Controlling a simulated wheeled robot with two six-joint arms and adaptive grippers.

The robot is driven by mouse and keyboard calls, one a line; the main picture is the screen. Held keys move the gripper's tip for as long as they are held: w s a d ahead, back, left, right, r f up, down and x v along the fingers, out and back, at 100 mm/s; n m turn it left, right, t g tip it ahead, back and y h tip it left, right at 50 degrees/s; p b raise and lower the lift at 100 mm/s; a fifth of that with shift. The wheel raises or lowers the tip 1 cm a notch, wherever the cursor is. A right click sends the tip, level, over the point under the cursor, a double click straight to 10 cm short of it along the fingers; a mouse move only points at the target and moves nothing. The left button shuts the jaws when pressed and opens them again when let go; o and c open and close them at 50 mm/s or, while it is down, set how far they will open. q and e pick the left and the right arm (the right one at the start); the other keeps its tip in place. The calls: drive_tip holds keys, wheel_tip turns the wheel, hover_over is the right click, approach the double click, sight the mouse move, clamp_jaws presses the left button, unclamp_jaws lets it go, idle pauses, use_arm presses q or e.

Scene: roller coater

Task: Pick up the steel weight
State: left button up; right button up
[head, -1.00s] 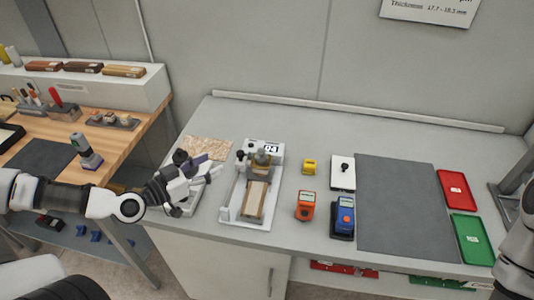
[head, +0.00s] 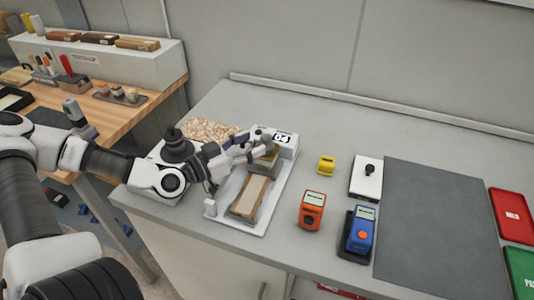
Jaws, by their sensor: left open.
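A small grey rounded piece, which looks like the steel weight (head: 268,149), sits on a tan block at the back end of the white coater (head: 246,221) with the "04" label. My left gripper (head: 257,147) is open, with its fingers reaching in from the left right beside this piece. The fingers partly hide it, and I cannot tell whether they touch it. A wooden panel (head: 250,197) lies on the coater bed in front of the block. My right gripper is out of view.
A dark stepped, knobbed piece (head: 178,146) stands on a white base left of the coater. A yellow device (head: 326,165), orange meter (head: 312,211) and blue meter (head: 359,231) stand to the right. The grey mat (head: 440,220) is bare.

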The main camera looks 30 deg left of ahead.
sight(262, 140)
use_arm(q)
drive_tip(key=b+x, duration=0.4)
drive_tip(key=shift+w+d+f, duration=0.1)
drive_tip(key=shift+d+f, duration=0.1)
drive_tip(key=shift+d, duration=0.1)
drive_tip(key=shift+w+d+r, duration=0.1)
drive_tip(key=shift+w+r, duration=0.05)
drive_tip(key=shift+w, duration=0.05)
drive_tip(key=shift+r, duration=0.1)
clamp_jaws()
